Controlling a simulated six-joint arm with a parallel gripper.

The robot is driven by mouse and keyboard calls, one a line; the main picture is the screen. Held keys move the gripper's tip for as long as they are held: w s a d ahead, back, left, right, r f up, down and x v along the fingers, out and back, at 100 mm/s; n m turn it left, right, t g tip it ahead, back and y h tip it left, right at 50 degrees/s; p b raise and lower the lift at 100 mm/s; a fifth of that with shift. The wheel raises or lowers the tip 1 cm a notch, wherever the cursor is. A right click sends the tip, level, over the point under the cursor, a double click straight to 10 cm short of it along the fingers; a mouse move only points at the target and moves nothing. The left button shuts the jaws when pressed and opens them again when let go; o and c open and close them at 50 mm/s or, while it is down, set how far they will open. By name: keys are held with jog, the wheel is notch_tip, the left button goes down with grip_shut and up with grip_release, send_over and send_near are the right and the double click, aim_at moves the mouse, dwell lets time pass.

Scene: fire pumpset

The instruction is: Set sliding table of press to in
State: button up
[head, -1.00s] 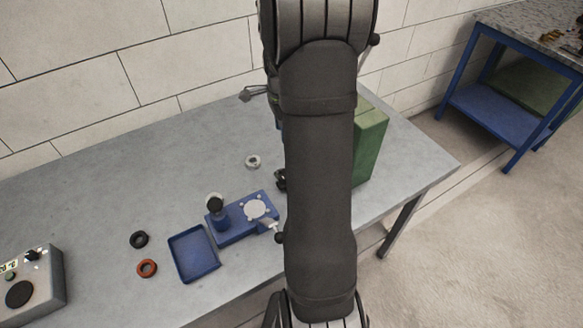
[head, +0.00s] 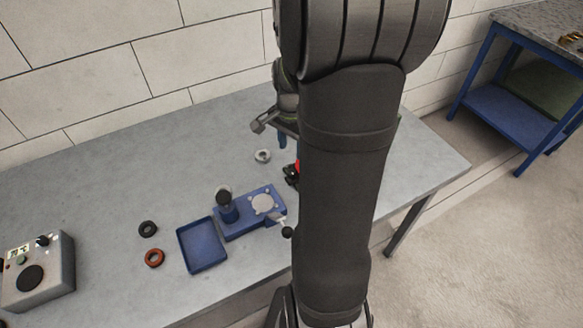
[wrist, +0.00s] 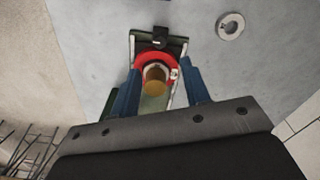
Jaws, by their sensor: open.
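My gripper (wrist: 160,74) is open and empty in the wrist view. Its two blue fingers are on either side of a red ring-shaped part (wrist: 148,58) with a brass-coloured round piece (wrist: 155,86) in it. These sit over what looks like the press's narrow green-edged sliding table (wrist: 132,52), with a black block (wrist: 158,40) at its far end. Contact between fingers and parts cannot be told. In the head view, my arm hides most of the press; a red and black bit of it (head: 292,174) shows beside the arm. How far the table is slid is unclear.
On the grey workbench (head: 120,180) are a blue fixture (head: 240,229), a blue tray (head: 184,262), a grey ring (head: 262,156), a black ring (head: 148,229), a red-brown ring (head: 154,258) and a control box (head: 50,272). The bench's back left is clear.

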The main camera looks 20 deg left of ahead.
notch_tip(320, 180, down, 10)
jog(key=shift+r, duration=0.25)
grip_shut()
